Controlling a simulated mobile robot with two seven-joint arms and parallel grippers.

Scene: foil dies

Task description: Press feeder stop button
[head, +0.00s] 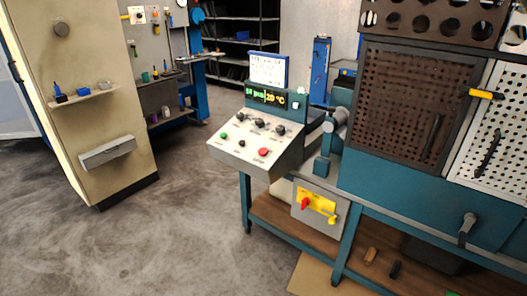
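A control console (222,149) with a sloped light panel stands on the end of a teal workbench. Its lower row has a green button (224,136) at left, a small black button (242,143) and a larger red button (264,152) at right. Several black knobs (259,124) form the row above. The labels are too small to read, so I cannot tell which is marked feeder stop. A display (265,97) above glows with green and yellow text. Neither of my grippers is in view, and nothing touches the panel.
A perforated machine guard (415,90) stands at right. A beige partition (85,120) with small shelves is at left. The concrete floor (170,225) before the console is clear.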

